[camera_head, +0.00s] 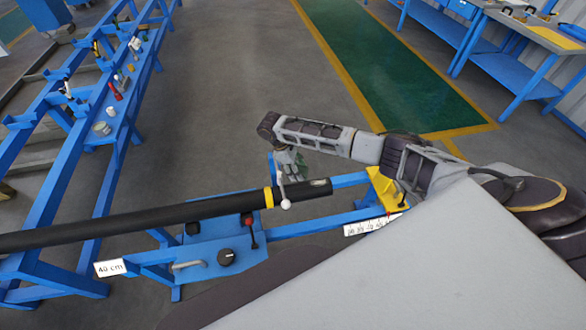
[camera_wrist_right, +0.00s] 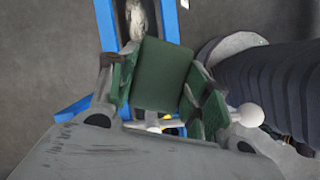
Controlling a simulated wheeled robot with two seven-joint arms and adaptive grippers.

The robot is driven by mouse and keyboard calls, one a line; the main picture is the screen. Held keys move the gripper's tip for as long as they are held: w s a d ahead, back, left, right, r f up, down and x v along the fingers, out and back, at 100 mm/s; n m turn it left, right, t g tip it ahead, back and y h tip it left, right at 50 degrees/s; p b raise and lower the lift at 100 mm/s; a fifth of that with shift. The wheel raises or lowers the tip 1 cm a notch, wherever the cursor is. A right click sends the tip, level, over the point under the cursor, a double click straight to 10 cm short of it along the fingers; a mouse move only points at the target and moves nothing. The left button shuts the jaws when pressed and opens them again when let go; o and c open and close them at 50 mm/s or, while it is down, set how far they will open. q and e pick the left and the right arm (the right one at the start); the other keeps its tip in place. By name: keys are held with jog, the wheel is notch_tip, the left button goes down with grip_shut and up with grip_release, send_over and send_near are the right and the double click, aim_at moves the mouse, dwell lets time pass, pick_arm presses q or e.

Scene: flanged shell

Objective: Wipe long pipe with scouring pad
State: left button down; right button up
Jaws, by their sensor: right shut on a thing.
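The long pipe (camera_head: 150,218) is black with a yellow band near its right end and lies across the blue stand. My right gripper (camera_head: 292,163) is just behind and above the pipe's right end. In the wrist view my right gripper (camera_wrist_right: 165,95) is shut on the green scouring pad (camera_wrist_right: 162,75), which sits between its fingers. Only a bit of green shows in the head view. I cannot tell whether the pad touches the pipe. My left gripper is not in view.
A white-knobbed lever (camera_head: 285,204) stands by the yellow band, and a red-knobbed lever (camera_head: 249,220) is in front of the pipe. A blue rack (camera_head: 130,110) with small items stands at the left.

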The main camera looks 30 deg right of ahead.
jog(key=d+f+n+t+p, duration=0.1)
jog(key=d+f+n, duration=0.2)
jog(key=d+n, duration=0.2)
jog(key=shift+s+d+f+t+h, duration=0.15)
jog(key=shift+d+f+t+h, duration=0.2)
jog(key=shift+d, duration=0.35)
